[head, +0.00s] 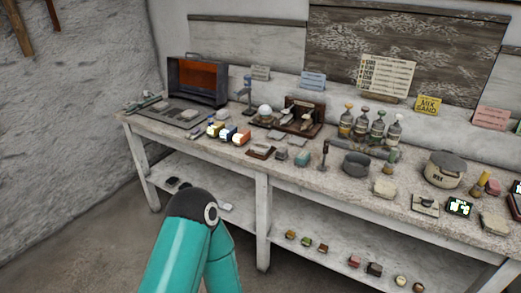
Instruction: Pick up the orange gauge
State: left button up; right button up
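I cannot make out for sure which thing is the orange gauge. A small orange-toned block (241,138) stands at the right end of a row of small blocks on the left half of the workbench (340,192). A yellow-orange piece (493,187) lies near the right end of the bench. Both are too small to identify. A teal arm of mine with a dark joint rises at the bottom, in front of the bench. Neither of my grippers is in view.
A dark box with an orange interior (198,84) stands at the back left. Several bottles (361,126), a dark bowl (356,164) and a lidded pot (444,170) stand on the crowded bench. The lower shelf (325,245) holds small blocks. Floor shows at the lower left.

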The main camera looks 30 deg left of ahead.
aim_at(243, 137)
jog(key=z, duration=0.05)
jog(key=i, duration=0.2)
jog(key=z, duration=2.65)
jog(key=k, duration=2.15)
jog(key=z, duration=1.3)
jog(key=i, duration=0.1)
jog(key=u, duration=2.7)
